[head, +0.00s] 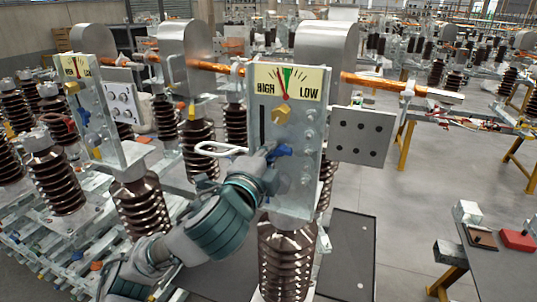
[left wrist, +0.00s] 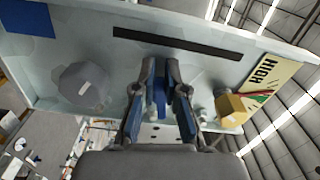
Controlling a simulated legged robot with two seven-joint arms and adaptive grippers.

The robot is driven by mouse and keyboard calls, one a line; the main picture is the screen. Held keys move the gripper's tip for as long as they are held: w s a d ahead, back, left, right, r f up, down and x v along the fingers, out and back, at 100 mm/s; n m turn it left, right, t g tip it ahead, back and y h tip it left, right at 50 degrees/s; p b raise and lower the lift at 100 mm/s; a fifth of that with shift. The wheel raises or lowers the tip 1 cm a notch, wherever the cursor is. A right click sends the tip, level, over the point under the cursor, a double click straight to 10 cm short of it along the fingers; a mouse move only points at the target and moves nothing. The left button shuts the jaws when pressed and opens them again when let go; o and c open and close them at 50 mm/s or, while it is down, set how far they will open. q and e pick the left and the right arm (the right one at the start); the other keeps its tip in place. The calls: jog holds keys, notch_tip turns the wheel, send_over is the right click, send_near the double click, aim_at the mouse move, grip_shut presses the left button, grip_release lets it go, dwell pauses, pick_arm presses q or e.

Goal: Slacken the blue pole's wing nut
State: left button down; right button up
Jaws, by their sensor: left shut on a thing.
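The near upright metal plate (head: 298,190) stands on a brown ribbed insulator and carries a HIGH/LOW gauge. A blue wing nut (head: 284,151) sits on its face, below a yellow hex knob (head: 281,115). My left gripper (head: 271,153) reaches it from the lower left. In the left wrist view, my left gripper (left wrist: 160,100) is shut on the blue wing nut (left wrist: 159,90), whose body shows between the two fingers; the fingers hide part of it. A blue square patch (left wrist: 26,17) marks one end of the plate. My right gripper is out of view.
The plate has a dark slot (left wrist: 180,43) and a large grey hex bolt (left wrist: 83,83). A similar plate with a blue nut (head: 83,117) stands at left. A white looped handle (head: 220,149) lies close to my left wrist. A table (head: 500,262) stands at right.

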pick_arm(q)
jog(key=n, duration=0.2)
jog(key=f+n+b, duration=0.1)
jog(key=n, duration=0.3)
jog(key=shift+s+d+f, duration=0.1)
jog(key=shift+d+f, duration=0.1)
jog(key=shift+d, duration=0.2)
jog(key=n, duration=0.2)
jog(key=n+b, duration=0.1)
jog(key=shift+s+d+n, duration=0.1)
jog(key=shift+d+n, duration=0.1)
jog(key=shift+n, duration=0.8)
jog(key=shift+r, duration=0.1)
jog(key=c, duration=1.2)
grip_release()
jog(key=shift+d, duration=0.1)
jog(key=shift+s, duration=0.1)
